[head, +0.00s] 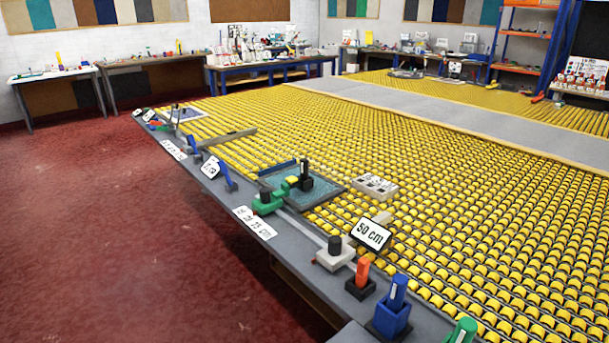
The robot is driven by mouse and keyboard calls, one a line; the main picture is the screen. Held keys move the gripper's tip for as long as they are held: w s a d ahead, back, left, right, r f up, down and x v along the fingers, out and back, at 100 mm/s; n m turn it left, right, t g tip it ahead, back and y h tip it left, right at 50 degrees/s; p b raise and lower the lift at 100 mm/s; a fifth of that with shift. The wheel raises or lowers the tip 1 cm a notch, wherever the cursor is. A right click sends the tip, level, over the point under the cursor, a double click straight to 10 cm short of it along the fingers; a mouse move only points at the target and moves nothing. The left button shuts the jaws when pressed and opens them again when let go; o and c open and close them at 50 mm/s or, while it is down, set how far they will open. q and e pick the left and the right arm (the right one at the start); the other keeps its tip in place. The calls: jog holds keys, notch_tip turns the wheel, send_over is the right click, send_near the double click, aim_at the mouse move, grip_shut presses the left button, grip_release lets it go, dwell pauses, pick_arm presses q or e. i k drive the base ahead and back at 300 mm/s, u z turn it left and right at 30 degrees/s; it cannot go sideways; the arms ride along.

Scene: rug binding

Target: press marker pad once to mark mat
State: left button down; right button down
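A teal mat (325,190) with a grey border lies flat on the yellow roller table. A black upright piece (305,177) with a dark base stands on the mat. A green device (268,203) with a dark top sits at the mat's near left corner. A white block with a black knob (335,250) stands near the table's front edge, apart from the mat. I cannot tell for sure which of these is the marker pad. Neither of my grippers is in view.
A "50 cm" sign (371,234), an orange-handled tool (362,273) and a blue holder (391,312) stand along the grey edge at the front. The red floor (120,240) at left is clear.

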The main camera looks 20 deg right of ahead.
aim_at(293, 181)
jog(key=u, duration=0.55)
jog(key=k, duration=0.65)
jog(key=u, duration=0.65)
jog(key=i, duration=1.9)
jog(key=z, duration=0.9)
jog(key=i, duration=1.45)
jog(key=z, duration=1.75)
jog(key=i, duration=0.45)
jog(key=z, duration=0.4)
